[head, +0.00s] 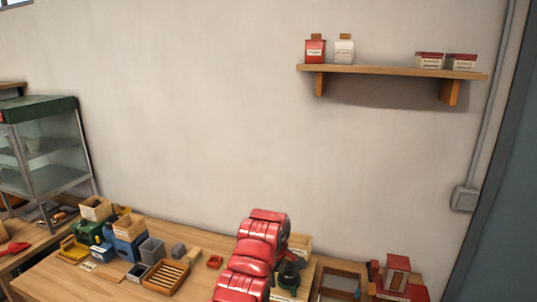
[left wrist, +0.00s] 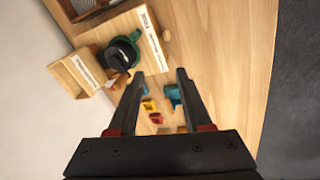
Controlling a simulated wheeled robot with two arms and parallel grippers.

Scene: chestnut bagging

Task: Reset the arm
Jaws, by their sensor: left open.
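My red arm (head: 252,258) rises from the bottom of the head view and stands over the wooden table. I cannot make out its fingertips there. In the left wrist view my left gripper (left wrist: 159,76) shows two dark fingers spread apart with nothing between them. Beyond the fingers lie the wooden tabletop (left wrist: 215,35) and several small blue, yellow and red pieces (left wrist: 150,105). My right gripper is not seen.
A dark green round item (left wrist: 122,52) sits by a labelled wooden box (left wrist: 78,72). In the head view, bins and a slatted wooden tray (head: 166,277) crowd the table's left. A glass cabinet (head: 45,150) stands far left. A wall shelf (head: 390,72) holds containers.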

